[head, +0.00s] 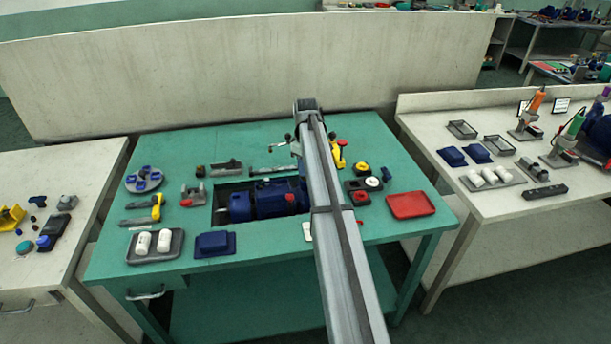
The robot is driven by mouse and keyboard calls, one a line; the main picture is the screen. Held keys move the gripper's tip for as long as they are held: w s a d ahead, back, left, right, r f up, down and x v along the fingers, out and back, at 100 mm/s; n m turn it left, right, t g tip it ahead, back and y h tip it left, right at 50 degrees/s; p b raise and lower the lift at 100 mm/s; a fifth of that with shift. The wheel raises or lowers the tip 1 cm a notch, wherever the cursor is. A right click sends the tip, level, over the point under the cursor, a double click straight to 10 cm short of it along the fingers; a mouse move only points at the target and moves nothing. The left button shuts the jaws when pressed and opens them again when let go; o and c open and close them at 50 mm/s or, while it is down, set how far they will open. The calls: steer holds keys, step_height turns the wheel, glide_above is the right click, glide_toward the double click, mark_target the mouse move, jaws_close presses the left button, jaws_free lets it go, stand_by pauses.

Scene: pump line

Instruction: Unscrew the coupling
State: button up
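A blue pump motor (270,200) lies in a dark recess in the middle of the green table (215,147), its light shaft end at the left. I cannot tell which part is the coupling; it is too small or hidden. My arm reaches from the bottom of the head view across the table, over the motor's right side. Small dark and metallic parts beside the arm's far end look like my gripper (291,145), mostly covered by the arm. Its fingers are too small to read, and nothing is clearly held.
Left of the motor are a round grey tray (144,181), yellow-handled tools (156,206), a tray with white cylinders (155,258) and a blue block (215,244). Right are switch boxes (361,192) and a red tray (411,205). Pale benches flank the table; a wall (230,75) stands behind.

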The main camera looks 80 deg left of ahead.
steer(key=n, duration=0.5)
steer(key=shift+n, duration=1)
steer(key=n, duration=0.3)
steer(key=shift+n, duration=0.3)
steer(key=n, duration=0.3)
steer(key=shift+n, duration=0.3)
steer(key=shift+n, duration=0.9)
steer(key=n, duration=0.5)
